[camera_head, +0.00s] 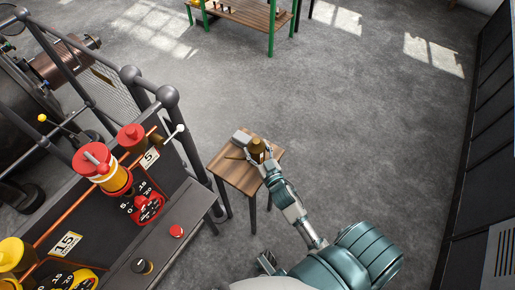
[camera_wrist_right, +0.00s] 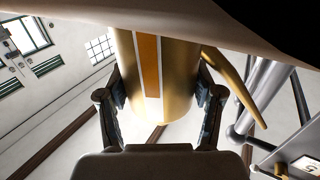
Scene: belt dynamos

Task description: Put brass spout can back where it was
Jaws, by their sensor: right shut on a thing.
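The brass spout can (camera_head: 257,146) is at the far right part of a small wooden table (camera_head: 238,177) in the head view. My right gripper (camera_head: 262,159) is shut on it. In the right wrist view the brass can (camera_wrist_right: 178,85) has an orange and white stripe, and its thin curved spout (camera_wrist_right: 237,85) points off to the right. The gripper's two fingers press on either side of it. Its base is close to a tan surface at the top of that view; I cannot tell if they touch. A dark part low in the head view may be my left gripper (camera_head: 268,262), mostly hidden.
A control console (camera_head: 165,225) with red and yellow fittings and metal railings (camera_head: 168,97) stand to the left. The floor to the right is clear. A bench (camera_head: 240,14) with green legs stands far back.

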